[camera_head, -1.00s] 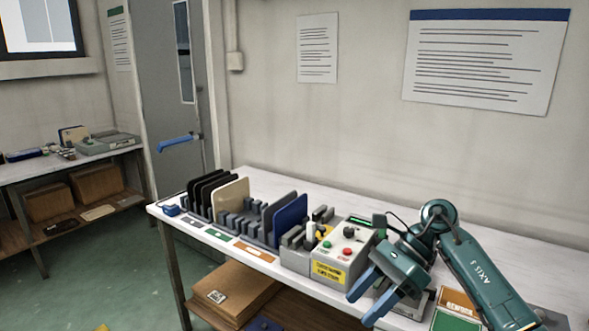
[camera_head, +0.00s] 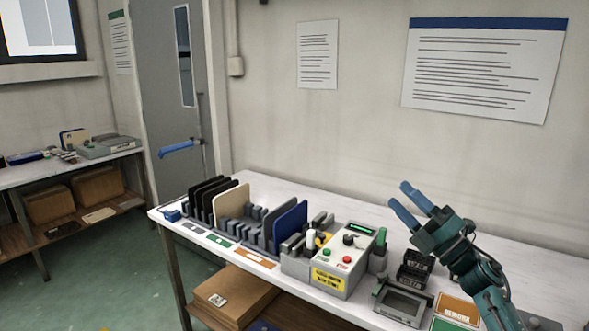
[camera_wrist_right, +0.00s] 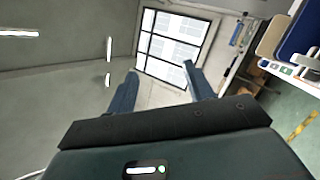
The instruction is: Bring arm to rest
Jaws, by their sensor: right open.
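My right gripper (camera_head: 412,203) is raised above the right part of the white workbench (camera_head: 350,206), its blue fingers pointing up and to the left. The fingers are apart and nothing is between them. In the right wrist view the open fingers (camera_wrist_right: 160,90) show against the wall and a window (camera_wrist_right: 172,45). The gripper touches nothing. My left gripper is not in view.
On the bench stand a rack with black panels (camera_head: 207,195), a cream panel (camera_head: 231,203) and a blue panel (camera_head: 290,221), a control box (camera_head: 345,262) with buttons, and a grey tray fixture (camera_head: 401,303). Cardboard (camera_head: 235,290) lies on the shelf below. The bench's back strip is clear.

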